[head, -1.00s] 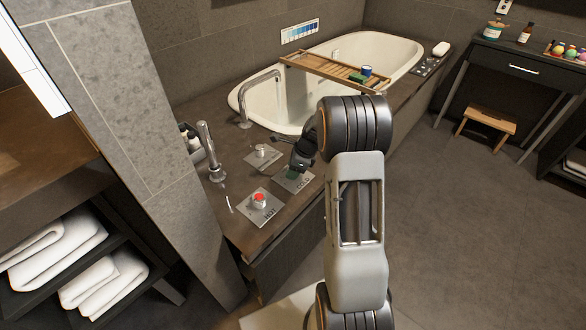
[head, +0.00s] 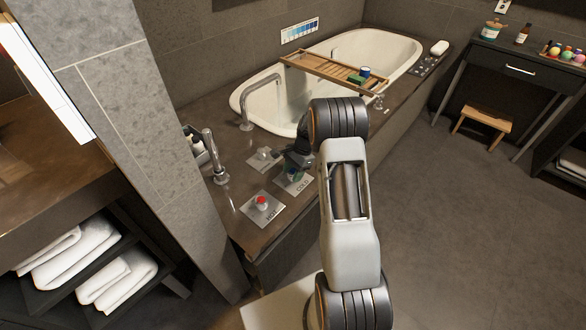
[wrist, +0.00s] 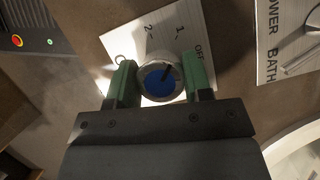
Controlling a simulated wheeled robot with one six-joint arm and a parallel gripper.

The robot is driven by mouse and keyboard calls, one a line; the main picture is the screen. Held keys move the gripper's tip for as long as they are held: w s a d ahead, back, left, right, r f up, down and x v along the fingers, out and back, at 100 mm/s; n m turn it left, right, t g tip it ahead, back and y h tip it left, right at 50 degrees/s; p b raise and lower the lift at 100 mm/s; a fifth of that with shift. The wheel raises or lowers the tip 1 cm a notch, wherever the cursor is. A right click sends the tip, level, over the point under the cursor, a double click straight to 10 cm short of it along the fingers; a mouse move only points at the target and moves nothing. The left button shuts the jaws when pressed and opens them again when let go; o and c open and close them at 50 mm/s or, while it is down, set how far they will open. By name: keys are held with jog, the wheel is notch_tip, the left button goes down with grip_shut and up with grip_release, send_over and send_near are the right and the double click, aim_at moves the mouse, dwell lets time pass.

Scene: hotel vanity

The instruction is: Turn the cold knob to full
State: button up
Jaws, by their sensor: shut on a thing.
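The cold knob (wrist: 160,80) is round with a blue top and a pale rim, on a white plate (wrist: 135,38) marked OFF, 1 and 2. A short dark pointer on its top points up and right in the wrist view, roughly between 1 and OFF. My gripper (wrist: 161,82) has a green finger on each side of the knob and is shut on it. In the head view my gripper (head: 294,170) is over the plate marked COLD (head: 302,185), and the knob is mostly hidden there.
The red-topped hot knob (head: 262,203) sits on its HOT plate, near and left. A diverter plate (wrist: 285,45) lies beside the cold plate. A tall tap (head: 214,155), the tub spout (head: 246,110) and the bathtub (head: 265,102) stand close around.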

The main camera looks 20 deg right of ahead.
jog(key=n+g+p, duration=0.1)
jog(key=n, duration=0.3)
jog(key=shift+r+n+h, duration=0.1)
jog(key=shift+n+h, duration=0.2)
jog(key=shift+h, duration=0.1)
jog(key=shift+n+g+h+p, duration=0.6)
jog(key=shift+n+g, duration=0.1)
jog(key=shift+n, duration=1.3)
jog(key=o, duration=0.9)
jog(key=p+v, duration=0.2)
jog(key=v, duration=1.1)
jog(key=shift+w+d+r, duration=0.1)
jog(key=shift+w+r, duration=0.1)
jog(key=shift+r, duration=0.05)
jog(key=shift+n, duration=0.3)
